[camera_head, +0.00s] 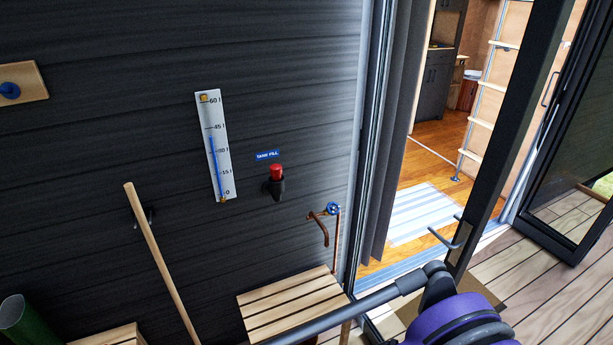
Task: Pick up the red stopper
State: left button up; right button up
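The red stopper (276,171) sits upright in the top of a black fitting (274,188) on the dark plank wall, just below a small blue "TANK FILL" label (267,155). It is in plain sight, with nothing in front of it. Neither my left nor my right gripper is in view, and nothing is touching the stopper.
A white level gauge (217,150) is left of the stopper. A copper tap with a blue handle (333,209) is lower right. A slatted wooden stool (292,303) stands below; a long wooden pole (160,260) leans at left. An open doorway (430,180) lies right.

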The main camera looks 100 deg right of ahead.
aim_at(276, 170)
jog(key=z, duration=3.25)
